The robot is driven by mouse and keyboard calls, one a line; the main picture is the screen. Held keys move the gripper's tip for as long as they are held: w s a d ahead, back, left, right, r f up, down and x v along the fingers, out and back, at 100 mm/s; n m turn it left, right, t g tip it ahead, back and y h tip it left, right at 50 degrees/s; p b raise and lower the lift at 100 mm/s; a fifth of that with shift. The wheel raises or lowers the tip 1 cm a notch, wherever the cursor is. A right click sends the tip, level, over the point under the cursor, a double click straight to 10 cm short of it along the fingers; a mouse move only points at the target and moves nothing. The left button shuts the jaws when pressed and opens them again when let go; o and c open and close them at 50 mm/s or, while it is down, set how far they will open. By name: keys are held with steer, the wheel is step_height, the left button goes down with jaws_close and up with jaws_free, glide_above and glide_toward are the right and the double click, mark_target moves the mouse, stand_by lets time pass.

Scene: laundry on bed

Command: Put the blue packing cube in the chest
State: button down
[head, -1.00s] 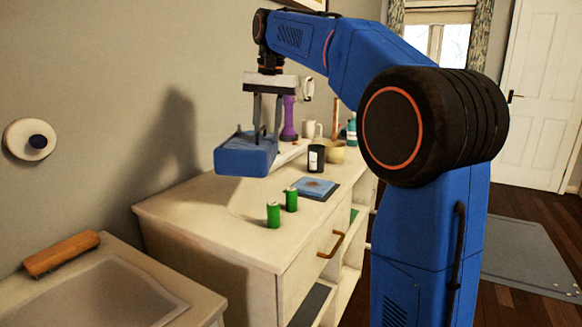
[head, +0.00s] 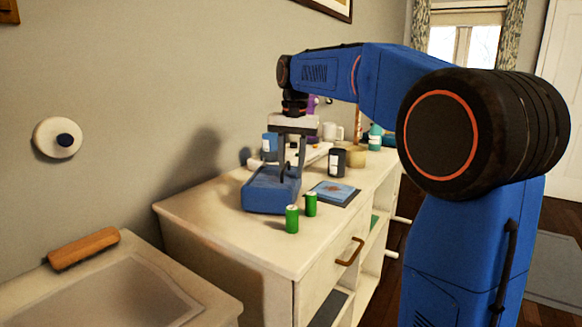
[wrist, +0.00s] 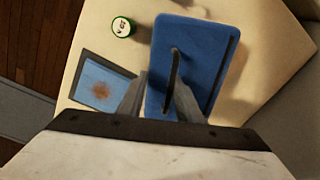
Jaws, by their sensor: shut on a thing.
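The blue packing cube (head: 266,196) hangs from my gripper (head: 288,172), low over the top of the cream chest (head: 225,222); I cannot tell whether it touches the top. In the wrist view the cube (wrist: 200,45) has a dark strap handle on its upper face, and my gripper's fingers (wrist: 160,92) are shut at this handle. The chest's front shows a drawer with a brown handle (head: 350,252), which looks shut. The cube's underside is hidden.
Two green cans (head: 292,219) (head: 311,204) stand close right of the cube. A flat blue picture (head: 333,192) lies behind them. A black jar (head: 337,162) and other items stand farther back. A recessed cream unit (head: 120,300) with a wooden brush (head: 83,248) is at lower left.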

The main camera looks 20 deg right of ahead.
steer(key=shift+f, duration=0.1)
steer(key=c, duration=1.3)
jaws_free()
steer(key=shift+o, duration=0.2)
